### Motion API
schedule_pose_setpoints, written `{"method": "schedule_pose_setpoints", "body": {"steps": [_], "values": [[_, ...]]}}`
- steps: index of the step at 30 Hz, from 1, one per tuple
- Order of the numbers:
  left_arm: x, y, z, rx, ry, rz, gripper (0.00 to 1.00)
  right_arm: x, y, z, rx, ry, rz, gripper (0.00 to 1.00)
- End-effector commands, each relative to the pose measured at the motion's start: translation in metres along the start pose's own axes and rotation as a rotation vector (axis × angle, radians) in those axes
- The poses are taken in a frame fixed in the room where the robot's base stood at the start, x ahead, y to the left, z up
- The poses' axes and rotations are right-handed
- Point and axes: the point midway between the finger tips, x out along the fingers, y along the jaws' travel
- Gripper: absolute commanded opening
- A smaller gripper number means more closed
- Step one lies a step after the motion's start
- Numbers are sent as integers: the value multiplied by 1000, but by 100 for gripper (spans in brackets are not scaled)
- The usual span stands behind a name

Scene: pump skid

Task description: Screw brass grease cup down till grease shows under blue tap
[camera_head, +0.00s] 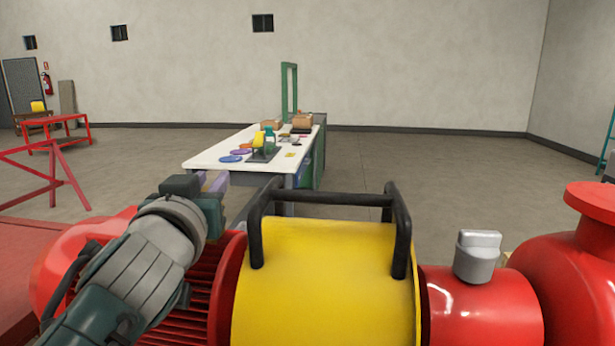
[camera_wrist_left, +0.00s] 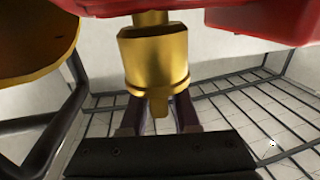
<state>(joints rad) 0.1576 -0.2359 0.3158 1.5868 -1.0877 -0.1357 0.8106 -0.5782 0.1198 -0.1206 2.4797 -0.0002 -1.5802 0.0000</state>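The brass grease cup (camera_wrist_left: 155,62) hangs under a red housing (camera_wrist_left: 200,8) in the left wrist view, with a small tab at its lower end. My left gripper (camera_wrist_left: 159,112) has its two purple fingers apart, with a gap between them. The cup and its tab overlap the fingertips in this view, and I cannot tell whether they touch. In the head view my left gripper (camera_head: 213,182) is at the left, beside the yellow guard; the cup is hidden there. I see no grease and no blue tap. My right gripper is out of view.
A yellow guard (camera_head: 325,285) with black bars (camera_head: 330,198) stands close in front, between red machine parts. A grey cap (camera_head: 478,255) sits on the red casing (camera_head: 480,305). A white workbench (camera_head: 215,163) with small items stands behind. Wire mesh (camera_wrist_left: 275,110) lies beyond the cup.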

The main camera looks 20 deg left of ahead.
Motion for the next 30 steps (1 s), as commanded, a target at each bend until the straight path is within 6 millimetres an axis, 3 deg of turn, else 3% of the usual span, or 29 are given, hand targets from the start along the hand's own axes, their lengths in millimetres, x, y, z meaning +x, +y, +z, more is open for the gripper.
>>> {"method": "schedule_pose_setpoints", "body": {"steps": [1, 7, 22, 30], "values": [[0, 0, 0, 0, 0, 0, 23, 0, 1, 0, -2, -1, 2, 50], [0, 0, 0, 0, 0, 0, 0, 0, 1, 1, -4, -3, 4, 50], [0, 0, -1, 1, 0, 7, 0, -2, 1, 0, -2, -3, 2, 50], [0, 1, -4, 6, -3, 100, 0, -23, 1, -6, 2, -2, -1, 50]]}}
